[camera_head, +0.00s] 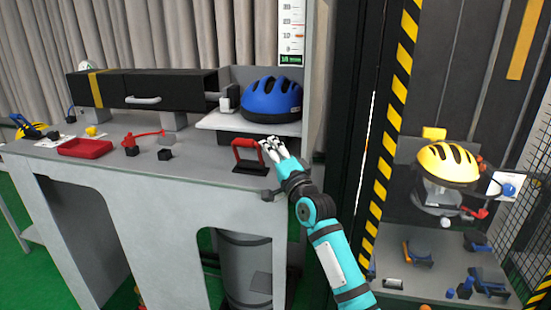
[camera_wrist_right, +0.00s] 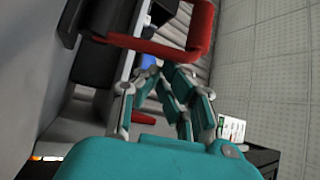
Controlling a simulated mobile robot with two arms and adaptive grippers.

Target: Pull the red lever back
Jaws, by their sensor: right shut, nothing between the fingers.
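The red lever (camera_head: 246,150) is a red loop handle on a dark base, at the right front of the grey workbench in the head view. In the right wrist view its red bar (camera_wrist_right: 150,45) crosses the top of the picture. My right gripper (camera_head: 270,146) is at the right side of the lever, very close to it. In the right wrist view its fingers (camera_wrist_right: 160,80) are shut with nothing between them, just below the red bar. I cannot tell whether they touch it. My left gripper is not in view.
A blue helmet (camera_head: 271,100) sits on a pale shelf behind the lever. A red tray (camera_head: 85,148) and small parts lie at the left of the grey bench (camera_head: 200,165). A striped post (camera_head: 390,130) and a yellow helmet (camera_head: 447,163) stand to the right.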

